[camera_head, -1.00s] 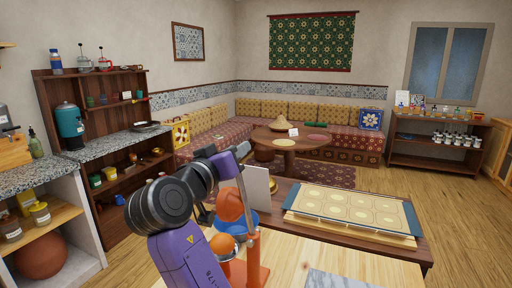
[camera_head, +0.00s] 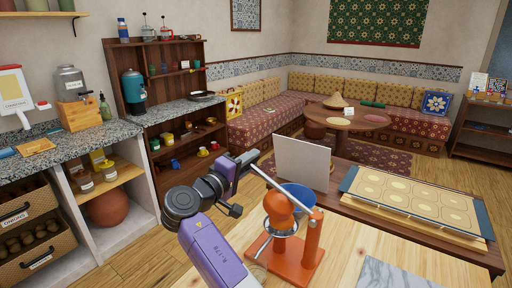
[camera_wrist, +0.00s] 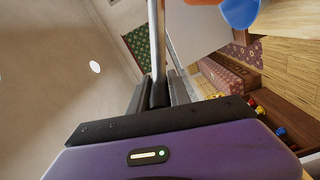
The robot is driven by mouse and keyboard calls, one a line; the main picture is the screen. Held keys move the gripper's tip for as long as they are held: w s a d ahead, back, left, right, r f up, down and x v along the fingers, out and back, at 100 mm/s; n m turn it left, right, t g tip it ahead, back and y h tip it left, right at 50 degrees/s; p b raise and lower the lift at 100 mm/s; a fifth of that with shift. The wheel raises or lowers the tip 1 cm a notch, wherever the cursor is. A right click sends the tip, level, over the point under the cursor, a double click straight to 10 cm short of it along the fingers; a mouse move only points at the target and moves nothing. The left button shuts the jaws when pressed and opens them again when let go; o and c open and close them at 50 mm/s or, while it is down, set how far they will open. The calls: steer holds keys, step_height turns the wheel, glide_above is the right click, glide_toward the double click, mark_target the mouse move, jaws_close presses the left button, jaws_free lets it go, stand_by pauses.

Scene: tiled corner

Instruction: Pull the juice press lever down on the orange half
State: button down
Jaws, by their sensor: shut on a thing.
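The juice press stands on the wooden counter in the head view, with an orange-red base (camera_head: 290,262) and post (camera_head: 313,235). Its pale metal lever (camera_head: 285,193) slants from the post up and left to my gripper (camera_head: 250,160). My gripper is shut on the lever's far end; in the wrist view the lever (camera_wrist: 157,40) runs between the dark fingers (camera_wrist: 158,90). The rounded orange press head (camera_head: 278,208) sits low over the grey-rimmed cup. I cannot make out the orange half, apparently hidden under the head.
A blue bowl (camera_head: 299,194) is just behind the press. A blank white panel (camera_head: 302,163) stands behind the lever. A tray with pale rounds (camera_head: 415,200) lies to the right, and a grey marble slab (camera_head: 395,274) is at the front right.

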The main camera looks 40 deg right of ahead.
step_height(320, 180, down, 10)
steer(key=w+n+b, duration=0.1)
steer(key=n, duration=0.4)
steer(key=shift+w+a+r, duration=0.2)
steer(key=shift+w+a, duration=0.2)
steer(key=shift+f, duration=0.1)
steer(key=c, duration=1.2)
jaws_free()
steer(key=b+v, duration=0.1)
steer(key=v, duration=0.6)
steer(key=shift+s+a+b, duration=0.15)
steer(key=shift+a+b, duration=0.15)
steer(key=shift+a, duration=0.05)
steer(key=shift+a, duration=0.1)
stand_by(0.5)
